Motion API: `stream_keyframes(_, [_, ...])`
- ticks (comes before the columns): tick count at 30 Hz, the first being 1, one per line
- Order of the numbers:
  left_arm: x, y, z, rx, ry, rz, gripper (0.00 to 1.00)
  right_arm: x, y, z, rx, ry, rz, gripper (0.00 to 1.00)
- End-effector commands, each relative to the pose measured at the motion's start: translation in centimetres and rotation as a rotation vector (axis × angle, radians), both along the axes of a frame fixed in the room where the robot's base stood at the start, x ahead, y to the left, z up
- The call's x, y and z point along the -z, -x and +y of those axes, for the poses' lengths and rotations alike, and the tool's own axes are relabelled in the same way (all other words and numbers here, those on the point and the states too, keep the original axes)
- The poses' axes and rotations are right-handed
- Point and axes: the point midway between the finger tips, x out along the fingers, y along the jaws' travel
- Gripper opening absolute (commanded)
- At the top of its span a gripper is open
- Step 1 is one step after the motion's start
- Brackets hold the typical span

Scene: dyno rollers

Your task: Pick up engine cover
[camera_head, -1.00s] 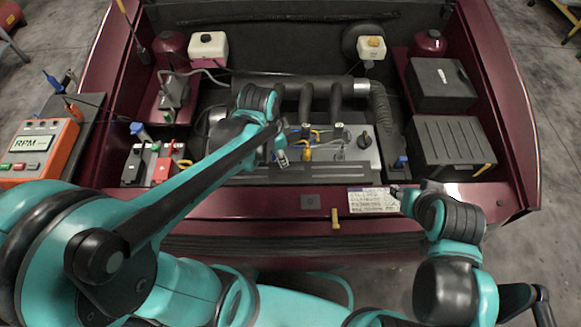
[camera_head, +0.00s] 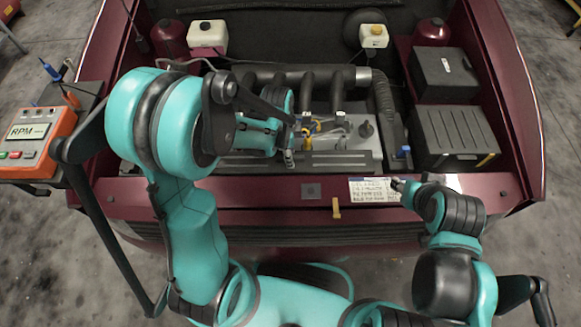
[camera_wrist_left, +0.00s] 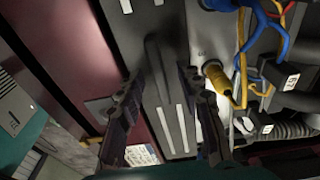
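The engine cover appears to be the long dark grey panel (camera_head: 335,160) along the front of the engine in the head view. In the left wrist view, the dark panel (camera_wrist_left: 124,45) has pale stripes and a raised ridge. My left gripper (camera_wrist_left: 163,90) is open, with its fingers apart on either side of the ridge line. I cannot tell whether they touch it. In the head view my left gripper (camera_head: 288,150) is over the panel's left part, partly hidden by my arm. My right gripper (camera_head: 398,185) is over the front ledge, near a white label; its fingers are too small to read.
Cables with yellow and blue plugs (camera_wrist_left: 218,80) lie close beside the left gripper. A yellow latch (camera_head: 336,208) sits on the front ledge. Black boxes (camera_head: 455,135) stand at the right. An orange RPM meter (camera_head: 35,140) stands at the left.

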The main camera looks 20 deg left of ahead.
Motion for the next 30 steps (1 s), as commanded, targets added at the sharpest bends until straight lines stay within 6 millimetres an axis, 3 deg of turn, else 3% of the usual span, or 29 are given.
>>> stream_keyframes(6, [0.1,0.0,0.0,-0.001,0.0,0.0,0.36,0.0,0.0,0.0,0.0,0.0,0.0,0.4])
stream_keyframes(10, [0.1,0.0,0.0,-0.001,0.0,0.0,0.02,0.0,0.0,0.0,0.0,0.0,0.0,0.4])
stream_keyframes(11, [0.1,0.0,0.0,-0.001,0.0,0.0,0.0,0.0,0.0,0.0,0.0,0.0,0.0,0.4])
stream_keyframes(23, [-0.1,0.0,0.0,-0.001,0.0,0.0,0.0,-0.1,0.0,0.0,0.0,0.0,0.0,0.4])
stream_keyframes(26, [-1.1,0.0,0.0,-0.001,0.0,-0.001,0.0,-0.7,0.0,0.0,0.0,0.0,0.0,0.4])
stream_keyframes(30, [-4.0,0.0,0.0,-0.001,0.0,0.0,0.0,-2.1,0.0,0.0,0.0,0.0,0.0,0.4])
